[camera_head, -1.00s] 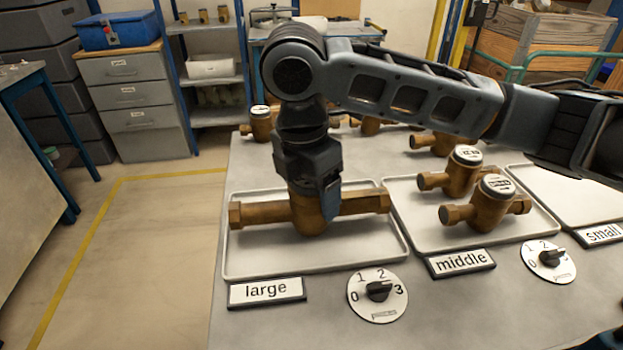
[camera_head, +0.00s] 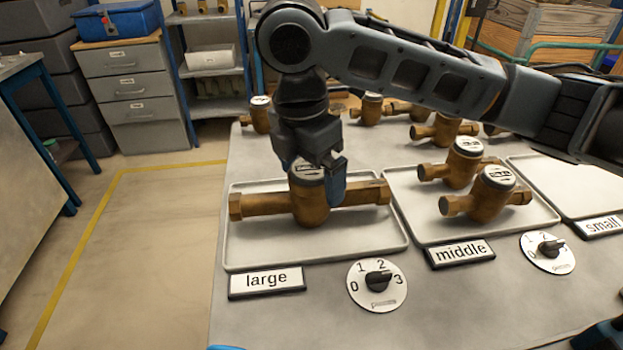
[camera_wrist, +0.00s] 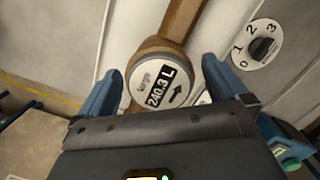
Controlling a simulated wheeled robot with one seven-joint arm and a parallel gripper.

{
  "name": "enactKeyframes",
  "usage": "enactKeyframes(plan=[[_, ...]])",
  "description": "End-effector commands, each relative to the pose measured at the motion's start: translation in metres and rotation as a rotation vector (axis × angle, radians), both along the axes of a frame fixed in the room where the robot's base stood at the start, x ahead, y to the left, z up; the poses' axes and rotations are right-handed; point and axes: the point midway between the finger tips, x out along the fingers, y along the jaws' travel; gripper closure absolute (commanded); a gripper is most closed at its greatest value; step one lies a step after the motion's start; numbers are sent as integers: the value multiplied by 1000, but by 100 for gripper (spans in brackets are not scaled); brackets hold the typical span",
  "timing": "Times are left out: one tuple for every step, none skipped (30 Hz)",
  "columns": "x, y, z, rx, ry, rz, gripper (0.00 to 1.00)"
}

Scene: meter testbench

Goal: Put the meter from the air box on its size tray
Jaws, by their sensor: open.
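A large brass meter (camera_head: 310,204) with a dial cap lies on the tray labelled "large" (camera_head: 250,256), its pipe running left to right. In the wrist view its dial (camera_wrist: 157,85) reads "large" and 240.3 L. My gripper (camera_head: 313,175) is open just above this meter; in the wrist view the blue fingers (camera_wrist: 165,70) stand apart on either side of the dial. The "middle" tray (camera_head: 425,235) bears two smaller brass meters, one in front (camera_head: 490,195) and one behind (camera_head: 462,163). The "small" tray (camera_head: 575,180) at the right shows no meter.
Several other brass meters (camera_head: 440,130) stand at the back of the bench, partly behind my arm. Rotary dials (camera_head: 377,285) and label plates line the front. A wooden crate (camera_head: 545,38) stands at the back right. Floor at the left is clear.

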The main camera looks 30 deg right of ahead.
Motion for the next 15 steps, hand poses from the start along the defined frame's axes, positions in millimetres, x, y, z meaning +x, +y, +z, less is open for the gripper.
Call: enactKeyframes(plan=[[0,2,10,0,-4,1,0],[0,2,16,0,-4,1,0],[0,3,24,1,-4,1,0],[0,4,31,0,-4,2,0],[0,5,38,-1,-4,2,0],[0,5,47,-2,-5,2,0],[0,6,53,-1,-4,1,0],[-1,7,58,-2,-3,2,0],[-1,7,67,-3,-5,1,0],[-1,8,71,-3,-5,1,0],[-1,8,76,-3,-4,0,0],[-1,9,82,-2,-4,0,0],[-1,10,85,-2,-3,1,0],[-2,10,88,-3,-2,1,0],[-2,11,92,-3,-2,1,0]])
